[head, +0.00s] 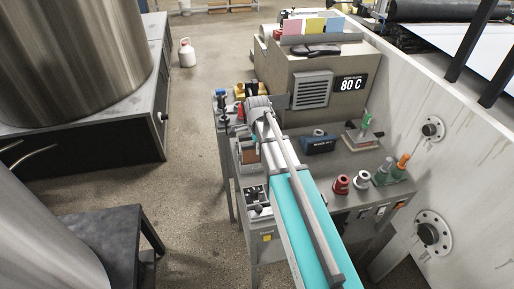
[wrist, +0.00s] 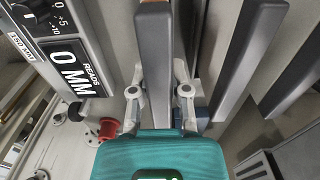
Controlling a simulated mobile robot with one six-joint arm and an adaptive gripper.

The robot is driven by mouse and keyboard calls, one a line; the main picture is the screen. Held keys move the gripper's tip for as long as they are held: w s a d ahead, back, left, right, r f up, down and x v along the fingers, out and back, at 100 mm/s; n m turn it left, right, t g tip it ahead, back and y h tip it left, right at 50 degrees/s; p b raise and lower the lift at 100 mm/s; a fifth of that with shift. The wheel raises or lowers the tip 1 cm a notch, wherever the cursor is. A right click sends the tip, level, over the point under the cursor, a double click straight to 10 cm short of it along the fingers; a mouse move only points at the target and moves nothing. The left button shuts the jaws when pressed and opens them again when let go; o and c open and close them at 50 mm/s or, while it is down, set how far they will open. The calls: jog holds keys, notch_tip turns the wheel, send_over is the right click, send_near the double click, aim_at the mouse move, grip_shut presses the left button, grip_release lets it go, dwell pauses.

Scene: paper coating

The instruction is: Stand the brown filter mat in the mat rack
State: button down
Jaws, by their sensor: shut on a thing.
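In the wrist view, my gripper (wrist: 160,95) has its two pale fingers on either side of a narrow slab, seen nearly edge-on. This slab, which I take for the brown filter mat (wrist: 152,60), looks grey with a brown strip at its far end. A brown panel (head: 248,152) shows at the bench's left side, beside my arm.
A grey machine with a vent and an "80 C" sign (head: 351,83) stands at the back of the bench. Red (head: 341,185) and white spools, bottles (head: 402,162) and a blue box (head: 319,145) stand right of my arm.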

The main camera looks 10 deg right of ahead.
jog(key=shift+f+b, duration=0.55)
jog(key=shift+f, duration=0.05)
dwell(0.4)
jog(key=c, duration=0.5)
grip_release()
jog(key=shift+r, duration=0.1)
notch_tip(320, 180, up, 12)
jog(key=p, duration=1.2)
jog(key=s+d+r+p, duration=0.1)
jog(key=d+r+p, duration=0.2)
jog(key=r+p, duration=0.1)
jog(key=s+d+r+n+p, duration=0.1)
jog(key=s+d+r+p, duration=0.1)
jog(key=d+r+p, duration=0.1)
jog(key=s+d+r+n+p, duration=0.1)
jog(key=d+r+p, duration=0.2)
jog(key=r+p, duration=0.2)
jog(key=shift+s+r, duration=0.15)
jog(key=shift+s, duration=0.25)
dwell(0.6)
